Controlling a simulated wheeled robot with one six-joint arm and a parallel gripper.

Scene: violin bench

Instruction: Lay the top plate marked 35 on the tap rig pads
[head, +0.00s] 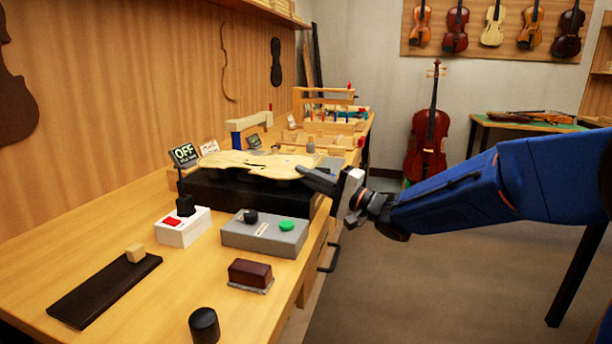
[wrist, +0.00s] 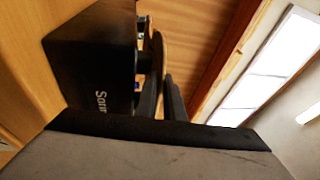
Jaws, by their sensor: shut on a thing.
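A pale wooden violin top plate (head: 250,161) lies flat at the black box (head: 232,196) on the bench. No number on it is readable. My gripper (head: 308,174) reaches in from the right and is shut on the plate's right end. In the wrist view, my two dark fingers (wrist: 164,98) close around the plate's thin edge (wrist: 159,52), beside the black box (wrist: 95,62) with partly visible white lettering. The pads are hidden under the plate, so I cannot tell whether it touches them.
A grey box (head: 262,236) with a black knob and green button stands in front. A white switch box (head: 183,228) and a display reading OFF (head: 184,154) are at left. A dark block (head: 249,273) and black cylinder (head: 204,325) sit nearer. A clamp fixture (head: 247,124) stands behind.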

